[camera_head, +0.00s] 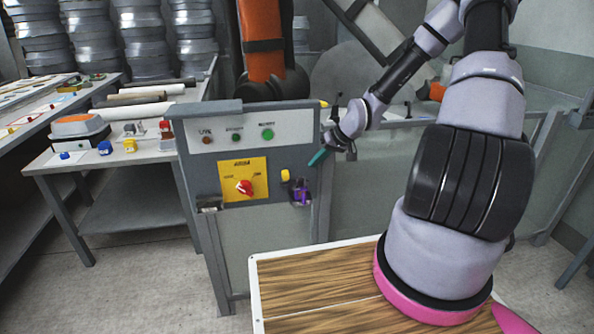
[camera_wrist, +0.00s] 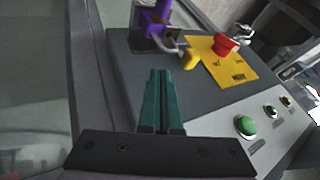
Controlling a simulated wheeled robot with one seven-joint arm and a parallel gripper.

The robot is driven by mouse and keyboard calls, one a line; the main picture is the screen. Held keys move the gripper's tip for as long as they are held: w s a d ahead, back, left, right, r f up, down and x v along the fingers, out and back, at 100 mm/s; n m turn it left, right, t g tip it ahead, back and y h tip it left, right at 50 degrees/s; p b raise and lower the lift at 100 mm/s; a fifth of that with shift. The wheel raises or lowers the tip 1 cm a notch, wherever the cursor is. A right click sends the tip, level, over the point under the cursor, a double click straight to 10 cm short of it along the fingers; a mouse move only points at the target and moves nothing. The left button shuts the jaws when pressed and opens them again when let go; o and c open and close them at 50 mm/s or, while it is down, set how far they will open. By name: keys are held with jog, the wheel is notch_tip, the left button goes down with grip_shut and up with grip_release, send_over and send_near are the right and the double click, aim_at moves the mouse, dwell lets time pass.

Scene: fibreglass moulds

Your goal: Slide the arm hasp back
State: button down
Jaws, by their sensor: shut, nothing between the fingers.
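The control panel (camera_head: 230,165) carries a yellow plate with a red rotary switch (camera_head: 244,187). To its right, a purple part (camera_head: 301,192) sits in a dark bracket, with a small yellow piece (camera_head: 285,176) just above left. I cannot tell which part is the hasp. In the wrist view the purple part (camera_wrist: 153,20) stands beyond my fingertips, with a grey hook-like piece (camera_wrist: 172,46) and the yellow piece (camera_wrist: 190,59) beside it. My gripper (camera_head: 318,158) has teal fingers, shut and empty, at the panel's right edge, above the purple part and apart from it.
Green buttons (camera_wrist: 245,125) and a dark red one line the panel's top. A small metal fitting (camera_head: 209,204) projects at its left edge. A workbench (camera_head: 110,155) with small items stands at left. A wood-topped surface (camera_head: 320,290) lies in front.

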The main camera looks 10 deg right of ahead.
aim_at(297, 185)
jog(key=a+f, duration=0.1)
jog(key=w+a+f, duration=0.1)
jog(key=a, duration=0.1)
jog(key=a+f, duration=0.1)
jog(key=shift+w+a+f, duration=0.2)
jog(key=shift+w+f, duration=0.05)
jog(key=shift+w, duration=0.05)
jog(key=shift+a, duration=0.8)
jog(key=shift+a, duration=2.8)
